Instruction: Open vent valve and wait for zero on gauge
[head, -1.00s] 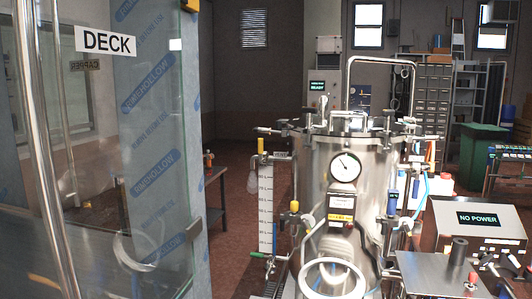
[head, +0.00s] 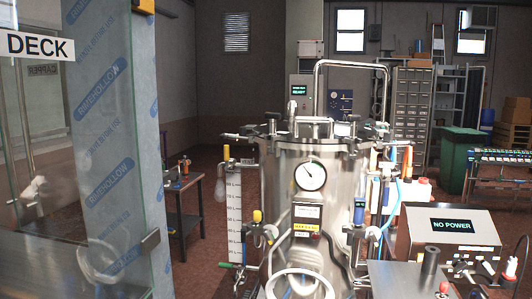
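A steel tank (head: 285,165) with a clamped lid stands right of centre in the head view. A round white gauge (head: 310,176) is on its front; the dark needle points to the upper left, and its numbers are too small to read. A yellow-handled fitting (head: 257,216) sits on the tank's left side and a blue-handled one (head: 359,212) on its right. Small fittings and clamps line the lid (head: 312,128). I cannot tell which part is the vent valve. Neither of my grippers is in view.
A sight tube (head: 234,215) stands left of the tank. A box reading NO POWER (head: 452,232) is at the right.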

